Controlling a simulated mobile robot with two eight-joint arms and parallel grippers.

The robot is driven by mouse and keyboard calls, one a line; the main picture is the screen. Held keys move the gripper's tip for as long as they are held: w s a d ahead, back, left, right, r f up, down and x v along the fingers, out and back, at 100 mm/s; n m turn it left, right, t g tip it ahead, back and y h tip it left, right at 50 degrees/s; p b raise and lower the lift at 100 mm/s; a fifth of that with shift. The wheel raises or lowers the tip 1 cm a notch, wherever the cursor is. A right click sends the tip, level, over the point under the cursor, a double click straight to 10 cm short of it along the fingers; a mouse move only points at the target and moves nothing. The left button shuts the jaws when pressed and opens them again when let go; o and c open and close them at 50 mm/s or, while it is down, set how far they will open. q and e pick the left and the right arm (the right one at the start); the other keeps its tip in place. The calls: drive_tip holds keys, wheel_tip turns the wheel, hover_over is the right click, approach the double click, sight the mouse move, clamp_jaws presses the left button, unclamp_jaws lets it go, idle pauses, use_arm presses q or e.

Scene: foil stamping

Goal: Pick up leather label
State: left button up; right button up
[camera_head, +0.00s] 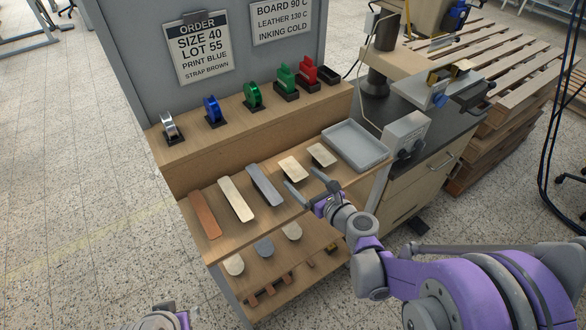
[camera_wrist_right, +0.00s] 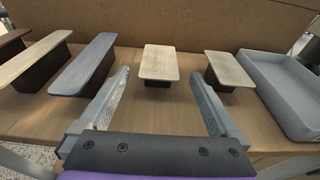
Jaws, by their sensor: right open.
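Two short cream labels stand on dark blocks on the upper shelf: a left one (camera_head: 293,168) and a right one (camera_head: 322,155). I cannot tell by looks which is leather. My right gripper (camera_head: 303,181) is open and empty at the shelf's front, just short of them. In the right wrist view, the left cream label (camera_wrist_right: 159,62) lies ahead between the open fingers, beyond their tips. The right cream label (camera_wrist_right: 229,68) is just right of the right finger. Part of my left arm shows at the bottom edge of the head view; its jaws cannot be made out.
Brown (camera_head: 204,214), cream (camera_head: 236,198) and grey (camera_head: 265,184) straps stand left of the labels. A grey tray (camera_head: 355,147) is to the right, beside a control box (camera_head: 406,134). Foil rolls (camera_head: 252,95) line the raised ledge behind. A lower shelf holds rounded pieces (camera_head: 264,247).

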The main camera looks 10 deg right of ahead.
sight(294, 169)
drive_tip(key=x, duration=0.3)
drive_tip(key=r+x, duration=0.1)
drive_tip(key=x, duration=0.1)
drive_tip(key=shift+w+a+p, duration=0.15)
drive_tip(key=shift+w+p, duration=0.1)
drive_tip(key=shift+p, duration=0.05)
drive_tip(key=shift+s, duration=0.1)
drive_tip(key=shift+c, duration=1.4)
drive_tip(key=c, duration=1.1)
wheel_tip(294, 169, up, 10)
drive_tip(key=shift+p, duration=0.85)
drive_tip(key=shift+w+d+m+t+h+p, duration=0.25)
drive_tip(key=shift+w+m+t+h+p, duration=0.25)
drive_tip(key=shift+m+h, duration=0.4)
drive_tip(key=shift+w+d+f+m+h+p, duration=0.1)
drive_tip(key=shift+m+h+p, duration=0.15)
drive_tip(key=shift+h, duration=0.25)
drive_tip(key=shift+w+d+f+m+h+p, duration=0.15)
drive_tip(key=shift+m+h, duration=0.1)
drive_tip(key=shift+h, duration=0.25)
drive_tip(key=shift+s+d+f+m+g+h+p, duration=0.1)
drive_tip(key=shift+s+d+f+m+h+p, duration=0.3)
drive_tip(key=shift+m+h, duration=0.5)
drive_tip(key=shift+s+d+f+m+g+h+p, duration=0.1)
drive_tip(key=shift+s+d+f+m+h+p, duration=0.35)
drive_tip(key=shift+h, duration=0.7)
drive_tip(key=shift+s+d+f+m+g+h+p, duration=0.15)
drive_tip(key=shift+s+d+f+m+h, duration=0.35)
drive_tip(key=shift+m+h, duration=0.5)
